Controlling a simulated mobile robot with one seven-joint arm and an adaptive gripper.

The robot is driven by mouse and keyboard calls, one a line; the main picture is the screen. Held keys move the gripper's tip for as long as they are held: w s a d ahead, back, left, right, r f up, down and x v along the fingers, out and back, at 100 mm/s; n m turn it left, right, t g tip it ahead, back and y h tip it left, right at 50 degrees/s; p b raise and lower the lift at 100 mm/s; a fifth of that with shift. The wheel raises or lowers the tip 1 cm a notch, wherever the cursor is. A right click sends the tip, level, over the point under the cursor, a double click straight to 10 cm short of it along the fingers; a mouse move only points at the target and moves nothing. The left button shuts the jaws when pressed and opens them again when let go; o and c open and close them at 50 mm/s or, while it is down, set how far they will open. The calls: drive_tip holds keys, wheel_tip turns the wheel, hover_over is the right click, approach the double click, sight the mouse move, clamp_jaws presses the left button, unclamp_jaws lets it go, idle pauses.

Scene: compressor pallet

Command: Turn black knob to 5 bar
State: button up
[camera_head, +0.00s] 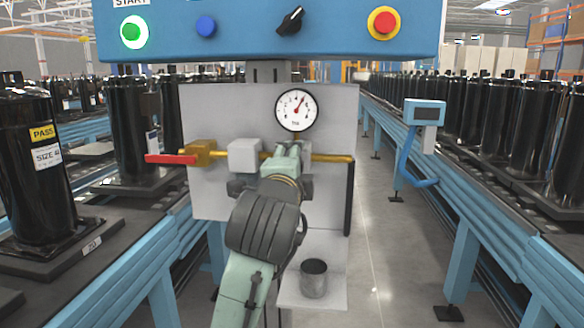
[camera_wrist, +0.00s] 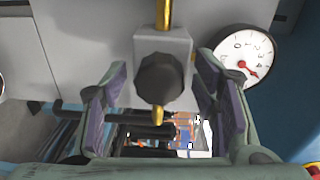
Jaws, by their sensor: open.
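In the wrist view the black knob (camera_wrist: 161,80) sits on a grey regulator block (camera_wrist: 165,45), with a brass pipe above and a brass tip below it. My gripper (camera_wrist: 161,92) is open, one finger on each side of the knob, with gaps visible on both sides. In the head view my gripper (camera_head: 283,166) is at the brass pipe in front of the grey panel and hides most of the knob. A round white pressure gauge (camera_head: 296,110) stands just above; its red needle points up and right. The gauge also shows in the wrist view (camera_wrist: 243,56); its exact reading is too small to tell.
A red-handled valve (camera_head: 171,159) is left on the pipe. A blue control box (camera_head: 270,40) overhead carries a green button, a blue button, a black selector and a red button. A metal cup (camera_head: 314,278) stands on the ledge below. Conveyors with black compressors line both sides.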

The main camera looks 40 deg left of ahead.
drive_tip(key=v, duration=1.2)
idle(0.4)
